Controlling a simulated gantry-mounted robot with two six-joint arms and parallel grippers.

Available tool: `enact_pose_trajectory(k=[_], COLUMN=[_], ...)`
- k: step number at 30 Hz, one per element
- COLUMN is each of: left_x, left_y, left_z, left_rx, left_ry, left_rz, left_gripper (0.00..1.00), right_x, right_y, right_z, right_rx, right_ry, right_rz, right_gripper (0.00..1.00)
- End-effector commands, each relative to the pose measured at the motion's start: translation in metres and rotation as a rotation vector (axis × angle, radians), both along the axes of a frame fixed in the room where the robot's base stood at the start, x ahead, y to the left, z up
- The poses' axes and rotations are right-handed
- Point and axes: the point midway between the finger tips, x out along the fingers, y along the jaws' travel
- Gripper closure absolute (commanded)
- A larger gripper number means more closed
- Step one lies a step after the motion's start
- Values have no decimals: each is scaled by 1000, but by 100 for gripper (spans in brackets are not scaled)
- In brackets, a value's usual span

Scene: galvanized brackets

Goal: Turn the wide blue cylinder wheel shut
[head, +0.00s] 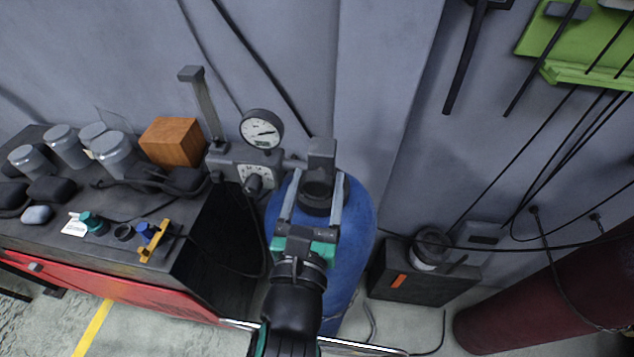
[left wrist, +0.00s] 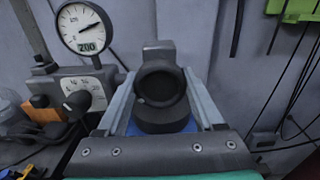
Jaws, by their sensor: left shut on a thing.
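The wide blue cylinder (head: 356,225) stands upright against the wall, with a dark grey valve on top. Its black round wheel (head: 317,186) faces me; it also shows in the left wrist view (left wrist: 160,86). My left gripper (head: 319,178) reaches over the cylinder with one finger on each side of the wheel and is shut on it. In the left wrist view the two grey fingers flank the wheel, and a sliver of blue cylinder shows below it. The far side of the wheel is hidden. My right gripper is in neither view.
A round gauge (head: 262,129) and grey regulator (head: 254,177) sit just left of the valve. A cluttered dark bench (head: 60,232) with a wooden block (head: 172,142) is farther left. A dark red cylinder (head: 550,285) lies at right. A black box (head: 421,284) stands between.

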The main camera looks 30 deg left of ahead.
Motion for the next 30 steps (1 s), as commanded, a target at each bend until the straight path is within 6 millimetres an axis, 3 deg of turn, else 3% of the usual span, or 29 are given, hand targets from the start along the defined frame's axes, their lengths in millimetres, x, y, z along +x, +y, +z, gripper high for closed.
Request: enact_pose_trajectory(k=[1,5,17,30], left_x=[0,0,0,0], left_y=[0,0,0,0], left_z=[0,0,3,2], left_rx=[0,0,68,393], left_ry=[0,0,21,120], left_rz=[0,0,0,1], left_gripper=[64,86,86,86], right_x=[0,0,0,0], right_y=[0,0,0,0], right_z=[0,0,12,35], right_rx=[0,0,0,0], right_ry=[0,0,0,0], right_rz=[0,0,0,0], right_gripper=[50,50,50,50])
